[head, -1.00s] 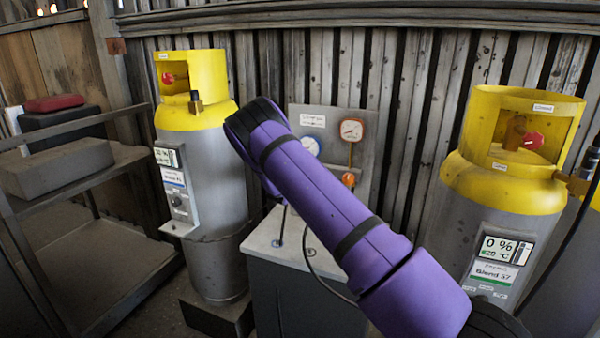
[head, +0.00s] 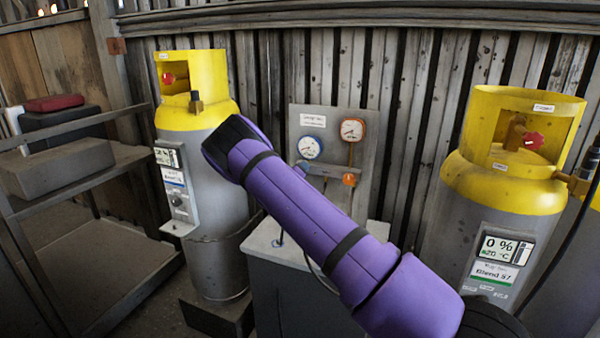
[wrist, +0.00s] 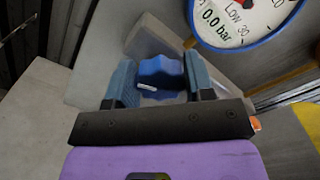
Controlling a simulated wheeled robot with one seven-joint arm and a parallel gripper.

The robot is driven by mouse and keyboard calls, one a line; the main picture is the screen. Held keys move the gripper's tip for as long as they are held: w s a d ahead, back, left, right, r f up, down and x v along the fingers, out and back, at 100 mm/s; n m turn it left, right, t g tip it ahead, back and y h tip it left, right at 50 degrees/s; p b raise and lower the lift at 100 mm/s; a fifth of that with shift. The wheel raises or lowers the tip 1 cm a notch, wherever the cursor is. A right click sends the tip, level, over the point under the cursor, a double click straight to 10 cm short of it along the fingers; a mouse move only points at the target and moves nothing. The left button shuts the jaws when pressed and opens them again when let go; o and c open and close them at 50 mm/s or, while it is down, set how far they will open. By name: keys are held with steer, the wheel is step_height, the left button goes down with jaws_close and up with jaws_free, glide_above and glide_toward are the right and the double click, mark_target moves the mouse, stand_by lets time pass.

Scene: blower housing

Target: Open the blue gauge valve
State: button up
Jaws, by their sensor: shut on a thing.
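The blue gauge valve knob (wrist: 160,74) is scalloped and sits between the two blue-grey fingers of my gripper (wrist: 162,82) in the wrist view. The fingers are shut on it from both sides. The blue-rimmed gauge (wrist: 243,14) is close by at the upper right and reads 0.0 bar. In the head view this gauge (head: 309,147) shows on the grey panel (head: 335,200), and my purple arm reaches in front of the panel. My fingers cannot be made out clearly there.
An orange-rimmed gauge (head: 352,129) and an orange valve knob (head: 349,180) are on the same panel. Yellow-topped cylinders stand at left (head: 215,160) and right (head: 515,150). A shelf rack (head: 100,250) is at far left.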

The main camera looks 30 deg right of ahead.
steer(key=shift+f, duration=0.1)
stand_by(0.4)
steer(key=o, duration=0.9)
steer(key=shift+s+a, duration=0.1)
steer(key=shift+a, duration=0.05)
steer(key=v, duration=1)
steer(key=shift+s+a, duration=0.2)
